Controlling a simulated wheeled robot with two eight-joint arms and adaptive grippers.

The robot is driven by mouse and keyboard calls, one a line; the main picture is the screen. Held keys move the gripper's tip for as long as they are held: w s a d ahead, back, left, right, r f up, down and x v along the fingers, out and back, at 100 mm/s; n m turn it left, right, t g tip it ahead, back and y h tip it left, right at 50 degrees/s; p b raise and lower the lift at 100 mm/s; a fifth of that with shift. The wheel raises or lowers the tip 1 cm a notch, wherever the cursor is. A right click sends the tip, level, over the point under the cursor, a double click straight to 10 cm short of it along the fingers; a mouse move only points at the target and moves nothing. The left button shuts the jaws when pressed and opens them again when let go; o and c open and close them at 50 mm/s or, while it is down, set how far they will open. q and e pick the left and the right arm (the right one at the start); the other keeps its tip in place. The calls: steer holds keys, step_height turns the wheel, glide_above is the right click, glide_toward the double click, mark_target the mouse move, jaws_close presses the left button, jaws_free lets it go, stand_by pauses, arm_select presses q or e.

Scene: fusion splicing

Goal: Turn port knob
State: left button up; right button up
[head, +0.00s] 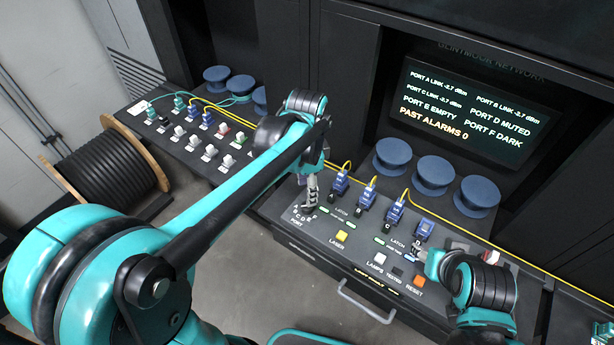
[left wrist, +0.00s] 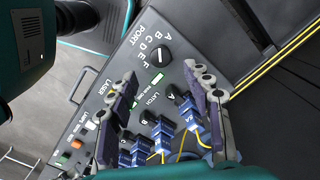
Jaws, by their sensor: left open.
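The port knob (left wrist: 159,56) is a round black dial with a white line across it, on the dark console panel. I cannot tell which letter the line marks. My left gripper (head: 310,196) is over the knob's corner of the console and largely hides the knob in the head view. In the left wrist view its fingers (left wrist: 168,92) are spread and empty, with the knob beyond the fingertips, apart from them. My right gripper (head: 424,257) is low near the right LATCH label; its jaws are unclear.
Blue connectors (head: 367,195) with yellow cables stand behind the knob area. A yellow LASER button (head: 342,236) and an orange RESET button (head: 418,281) are on the panel. The screen (head: 472,115) lists port A link, E empty, F dark. Blue spools (head: 434,173) stand behind.

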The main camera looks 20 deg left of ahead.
arm_select(q)
step_height(320, 180, up, 5)
steer(key=shift+f, duration=0.1)
stand_by(0.6)
steer(key=s+a+f+n+t, duration=0.2)
steer(key=s+n+t, duration=0.1)
steer(key=s+n, duration=0.2)
steer(key=s+a+f+n+t, duration=0.3)
steer(key=s+n+t, duration=0.1)
steer(key=s+n, duration=0.1)
steer(key=shift+s+n+b, duration=0.4)
steer(key=shift+n, duration=0.3)
